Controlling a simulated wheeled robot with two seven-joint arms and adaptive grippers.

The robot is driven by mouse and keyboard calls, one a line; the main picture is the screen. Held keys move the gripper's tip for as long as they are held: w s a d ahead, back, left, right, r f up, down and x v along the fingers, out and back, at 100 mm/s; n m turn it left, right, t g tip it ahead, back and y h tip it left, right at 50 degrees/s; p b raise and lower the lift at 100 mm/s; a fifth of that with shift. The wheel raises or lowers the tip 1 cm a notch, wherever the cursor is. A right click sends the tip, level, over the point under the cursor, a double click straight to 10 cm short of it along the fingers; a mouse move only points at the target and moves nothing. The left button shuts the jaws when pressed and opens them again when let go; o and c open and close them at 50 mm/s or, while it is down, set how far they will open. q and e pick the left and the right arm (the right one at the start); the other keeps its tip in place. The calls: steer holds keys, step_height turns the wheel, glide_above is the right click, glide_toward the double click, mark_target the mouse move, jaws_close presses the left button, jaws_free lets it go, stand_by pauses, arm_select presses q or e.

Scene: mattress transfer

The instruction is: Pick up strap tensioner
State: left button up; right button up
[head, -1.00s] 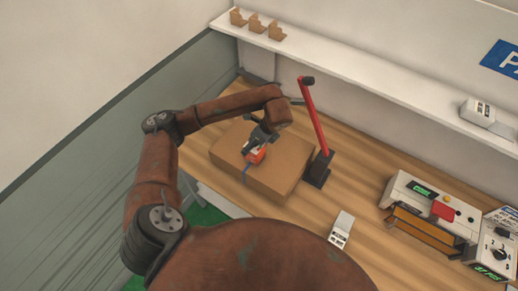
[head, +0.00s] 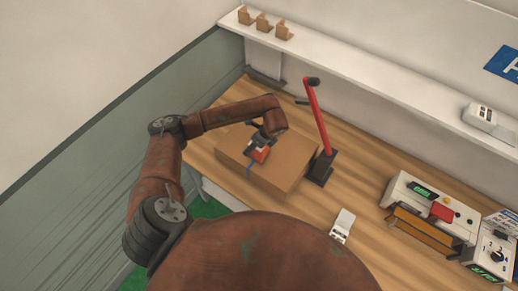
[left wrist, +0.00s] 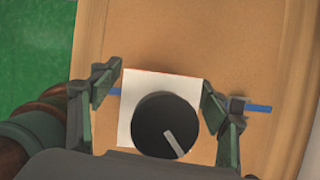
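The strap tensioner appears to be the small orange-red device (head: 259,154) on top of the cardboard box (head: 290,172). In the left wrist view it has a white square top (left wrist: 135,82) and a black knob (left wrist: 163,124) with a pale pointer. A blue strap (left wrist: 257,108) shows on both sides of it. My left gripper (head: 260,141) is over it from above. In the left wrist view its fingers (left wrist: 160,95) stand apart, one on each side of the white top, very near its edges. Whether they touch it I cannot tell. My right gripper is not in view.
A red lever (head: 317,115) on a black base (head: 322,167) stands just right of the box on the wooden table (head: 365,210). A small white device (head: 343,224) lies nearer. A control machine (head: 432,205) stands right. A white shelf (head: 380,82) runs behind.

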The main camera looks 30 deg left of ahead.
arm_select(q)
steer(key=c, duration=1.7)
steer(key=shift+r, duration=0.1)
jaws_close()
